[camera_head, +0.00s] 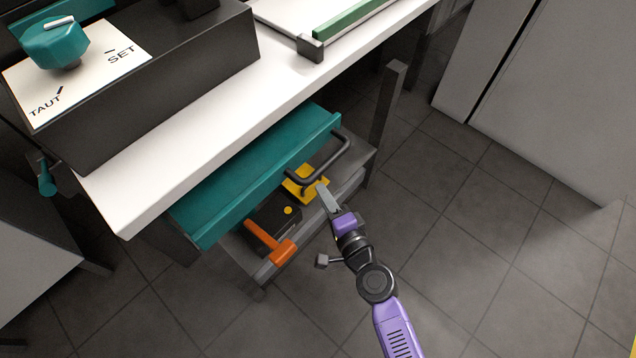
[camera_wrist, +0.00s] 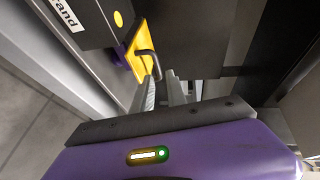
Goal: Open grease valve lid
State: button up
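The yellow lid (camera_head: 300,190) sits on the dark box under the table, beneath the teal cover. In the wrist view the yellow lid (camera_wrist: 138,38) stands at the box's side and carries a dark bent handle (camera_wrist: 150,58). My gripper (camera_head: 325,193) is right at the lid from the front. In the wrist view my gripper's fingers (camera_wrist: 162,82) are apart, with the handle's end at or between the fingertips. I cannot tell whether they touch it. What lies behind the lid is hidden.
A teal cover (camera_head: 250,180) with a black bar handle (camera_head: 335,160) overhangs the lid closely. An orange lever (camera_head: 268,240) sticks out of the dark box (camera_head: 275,218) to the left. The white tabletop (camera_head: 185,145) is above. Open tiled floor (camera_head: 480,250) lies to the right.

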jog(key=shift+s+d+r, duration=0.1)
jog(key=shift+s+d, duration=0.2)
jog(key=shift+s, duration=0.2)
jog(key=s+d+r+n+t+h, duration=0.3)
jog(key=s+d+r+n, duration=0.4)
jog(key=s+d+r, duration=0.35)
jog(key=s+d+r+n+g+h, duration=0.1)
jog(key=s+d+r, duration=0.15)
jog(key=s, duration=0.55)
jog(key=s+d+r+n+h, duration=0.2)
jog(key=s+d, duration=0.2)
jog(key=s, duration=0.3)
jog(key=s+d+r+n+g+h, duration=0.1)
jog(key=s+d+r, duration=0.2)
jog(key=s, duration=0.5)
notch_tip(320, 180, up, 34)
jog(key=p, duration=3.4)
jog(key=shift+s+d+h, duration=0.15)
jog(key=shift+d+h, duration=0.15)
jog(key=shift+d, duration=0.05)
